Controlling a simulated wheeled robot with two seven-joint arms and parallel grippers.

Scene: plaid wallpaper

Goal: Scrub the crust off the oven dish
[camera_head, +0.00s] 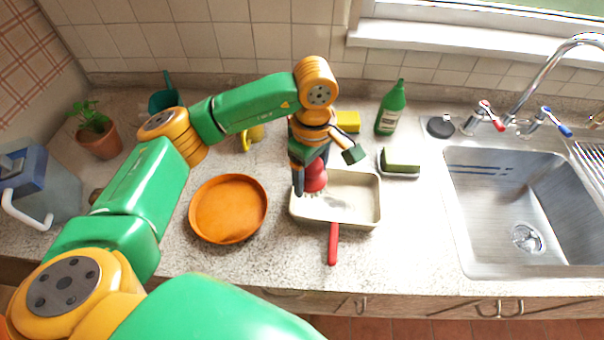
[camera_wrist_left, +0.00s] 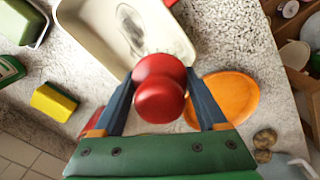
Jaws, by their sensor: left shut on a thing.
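A cream rectangular oven dish (camera_head: 361,199) stands on the counter, and it also shows in the wrist view (camera_wrist_left: 95,22). A grey, scribbly crust patch (camera_wrist_left: 168,38) marks its floor in the wrist view. My left gripper (camera_head: 317,172) is above the dish's left part, shut on the red knob of a scrub brush (camera_head: 315,179). The red knob (camera_wrist_left: 160,90) sits between both fingers in the wrist view. Pale bristles show low at the dish floor; I cannot tell whether they touch it. My right gripper is not in view.
A red handle (camera_head: 333,245) sticks out at the dish's front. An orange plate (camera_head: 229,209) lies left. A green bottle (camera_head: 391,110), yellow sponge (camera_head: 348,121) and green sponge on a small tray (camera_head: 399,175) stand behind and right. The sink (camera_head: 520,205) is far right.

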